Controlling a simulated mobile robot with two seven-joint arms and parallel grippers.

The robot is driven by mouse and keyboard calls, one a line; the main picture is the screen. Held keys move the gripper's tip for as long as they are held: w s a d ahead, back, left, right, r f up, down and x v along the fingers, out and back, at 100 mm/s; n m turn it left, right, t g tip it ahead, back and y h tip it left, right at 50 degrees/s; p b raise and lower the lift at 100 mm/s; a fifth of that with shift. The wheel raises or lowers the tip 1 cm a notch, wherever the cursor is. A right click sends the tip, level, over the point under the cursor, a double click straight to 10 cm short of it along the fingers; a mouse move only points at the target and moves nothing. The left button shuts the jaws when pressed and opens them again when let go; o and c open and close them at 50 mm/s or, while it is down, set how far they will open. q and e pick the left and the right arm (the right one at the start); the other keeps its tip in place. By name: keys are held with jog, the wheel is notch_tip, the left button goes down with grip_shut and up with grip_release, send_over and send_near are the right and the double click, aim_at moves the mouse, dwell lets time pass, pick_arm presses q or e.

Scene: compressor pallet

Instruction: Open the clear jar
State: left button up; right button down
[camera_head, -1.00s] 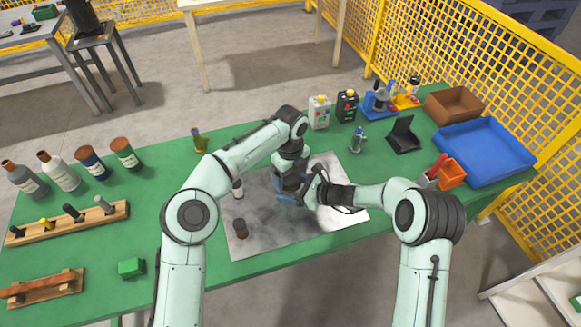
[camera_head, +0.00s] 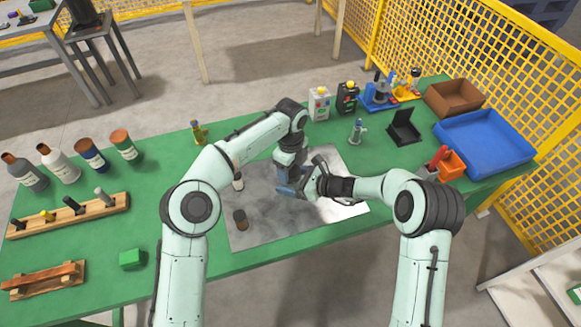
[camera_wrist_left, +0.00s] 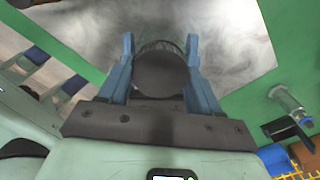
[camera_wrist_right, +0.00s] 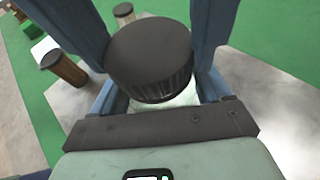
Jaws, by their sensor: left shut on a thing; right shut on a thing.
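The clear jar with its dark ribbed lid (camera_wrist_right: 150,50) is at the middle of the grey mat (camera_head: 262,232), mostly hidden by my grippers in the head view. Part of its pale clear body (camera_wrist_right: 170,97) shows below the lid in the right wrist view. My left gripper (camera_head: 291,183) points down from above; in the left wrist view its blue fingers (camera_wrist_left: 160,48) close on both sides of the dark lid (camera_wrist_left: 163,75). My right gripper (camera_head: 310,186) comes in from the right and is shut around the jar body. I cannot tell whether the lid has turned.
Several bottles and wooden racks (camera_head: 70,215) fill the table's left. A blue tray (camera_head: 515,165), an orange bin (camera_head: 453,164) and a black stand (camera_head: 404,128) stand right.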

aim_at(290, 172)
pick_arm(q)
jog(key=shift+r, duration=0.15)
dwell(0.4)
jog(key=shift+r, duration=1)
jog(key=shift+r, duration=0.1)
jog(key=shift+r, duration=1.9)
pick_arm(e)
grip_release()
pick_arm(q)
jog(key=shift+s+f+b, duration=0.25)
jog(key=shift+f+b, duration=0.2)
jog(key=shift+f, duration=0.3)
pick_arm(e)
jog(key=v, duration=1.2)
